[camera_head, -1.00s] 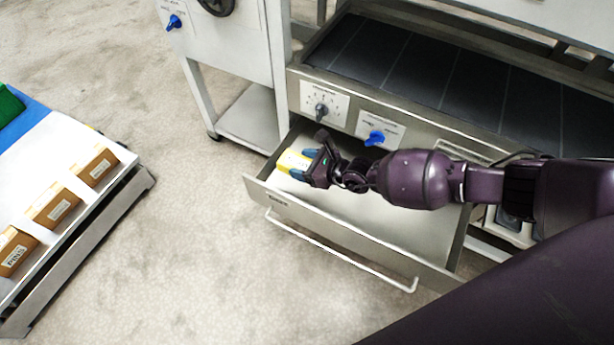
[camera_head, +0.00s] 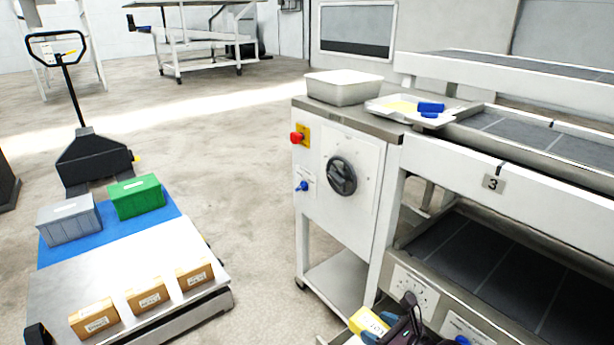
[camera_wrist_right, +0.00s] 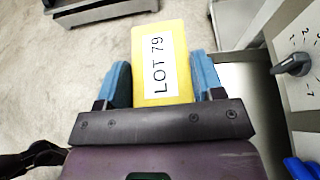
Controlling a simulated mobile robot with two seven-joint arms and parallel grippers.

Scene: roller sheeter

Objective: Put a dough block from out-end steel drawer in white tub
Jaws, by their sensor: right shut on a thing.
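A yellow dough block (camera_head: 370,322) with a label shows at the bottom edge of the head view. In the right wrist view the block (camera_wrist_right: 160,60) reads "LOT 79". My right gripper (camera_wrist_right: 163,88) is shut on it, with one blue finger on each side. The steel drawer (camera_wrist_right: 238,80) shows in part to the right of the block in the wrist view; most of it is out of the head view. The white tub (camera_head: 343,90) stands on the machine's end top, up and left of the tray. Its inside is hard to see. My left gripper is not in view.
A shallow tray (camera_head: 385,110) with a yellow sheet and a blue object (camera_head: 430,107) sits right of the tub. A pallet cart at left carries boxes, a green crate (camera_head: 137,196) and a grey crate (camera_head: 69,220).

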